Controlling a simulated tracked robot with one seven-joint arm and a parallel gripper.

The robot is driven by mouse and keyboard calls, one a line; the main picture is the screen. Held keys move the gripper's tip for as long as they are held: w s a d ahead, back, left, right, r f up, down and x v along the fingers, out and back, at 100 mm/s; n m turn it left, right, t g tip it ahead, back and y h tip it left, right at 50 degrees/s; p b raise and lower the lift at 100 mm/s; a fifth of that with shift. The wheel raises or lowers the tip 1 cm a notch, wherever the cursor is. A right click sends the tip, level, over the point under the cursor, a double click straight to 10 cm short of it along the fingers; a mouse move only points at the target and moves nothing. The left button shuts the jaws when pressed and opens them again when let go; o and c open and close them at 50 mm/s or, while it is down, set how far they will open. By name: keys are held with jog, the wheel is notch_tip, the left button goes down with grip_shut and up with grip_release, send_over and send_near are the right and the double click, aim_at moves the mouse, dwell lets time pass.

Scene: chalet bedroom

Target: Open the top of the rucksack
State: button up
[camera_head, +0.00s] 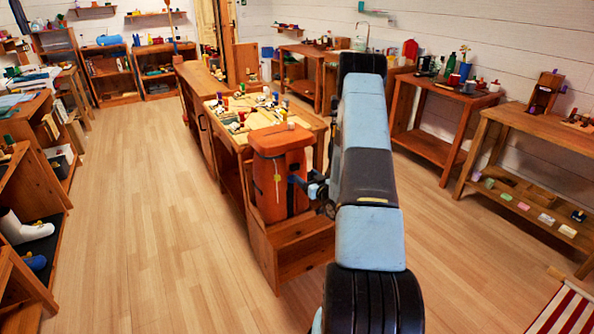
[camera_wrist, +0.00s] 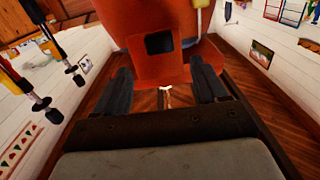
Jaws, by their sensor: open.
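The orange rucksack (camera_head: 268,185) stands upright on a low wooden stand in the head view. Its top (camera_head: 281,138) looks closed, with the flap lying over it. In the wrist view, the orange-red rucksack (camera_wrist: 135,50) fills the upper middle, with a dark rectangular patch on it. My gripper (camera_wrist: 165,84) is open, its two dark fingers spread at either side of the rucksack's near edge. Nothing is clearly held between them. In the head view, my gripper is at the right side of the rucksack, partly hidden by my arm. I cannot tell whether the fingers touch it.
A wooden workbench (camera_head: 221,133) crowded with small items stands just behind the rucksack. The low wooden stand (camera_head: 303,243) projects in front. Side tables (camera_head: 436,150) line the right wall, and shelves line the left and back. The floor (camera_head: 150,230) at left is clear.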

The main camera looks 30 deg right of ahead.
aim_at(296, 167)
jog(key=w, duration=0.7)
jog(key=shift+a, duration=0.2)
jog(key=shift+c, duration=0.4)
